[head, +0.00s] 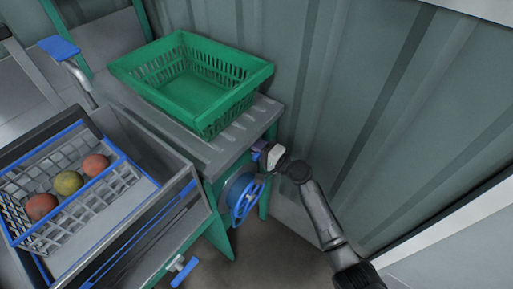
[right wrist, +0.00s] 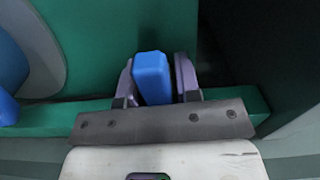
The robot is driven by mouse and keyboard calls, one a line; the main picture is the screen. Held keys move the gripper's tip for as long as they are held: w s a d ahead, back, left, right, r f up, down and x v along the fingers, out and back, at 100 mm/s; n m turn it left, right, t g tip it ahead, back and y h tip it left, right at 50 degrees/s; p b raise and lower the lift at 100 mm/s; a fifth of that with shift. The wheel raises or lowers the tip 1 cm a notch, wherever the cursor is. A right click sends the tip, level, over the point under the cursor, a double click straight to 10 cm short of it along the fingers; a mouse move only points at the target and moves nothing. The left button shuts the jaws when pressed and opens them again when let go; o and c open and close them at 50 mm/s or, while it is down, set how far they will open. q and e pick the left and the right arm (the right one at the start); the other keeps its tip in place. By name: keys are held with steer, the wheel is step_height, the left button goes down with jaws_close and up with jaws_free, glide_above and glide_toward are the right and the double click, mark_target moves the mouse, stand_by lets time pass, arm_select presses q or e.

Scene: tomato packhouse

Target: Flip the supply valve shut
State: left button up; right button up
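My right gripper (head: 262,151) is at the right end of the grey metal table, by its green leg. In the right wrist view its two fingers (right wrist: 157,78) stand on either side of a blue block-shaped handle (right wrist: 153,77), very close to it. Whether they press on it I cannot tell. The handle is in front of a green frame member; the valve body behind it is hidden. A small blue lever (head: 184,272) on a grey fitting shows at the bottom of the head view. Which of these is the supply valve is not marked. My left gripper is not in view.
A blue wheel-shaped reel (head: 243,195) hangs just below my right gripper. An empty green crate (head: 190,95) stands on the table (head: 222,150). A grey basket (head: 125,190) with three tomatoes is at left. A corrugated wall (head: 350,100) rises close behind my right arm.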

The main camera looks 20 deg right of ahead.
steer(key=shift+o, duration=1.3)
steer(key=p+v, duration=0.3)
steer(key=v, duration=1.1)
steer(key=shift+a, duration=0.1)
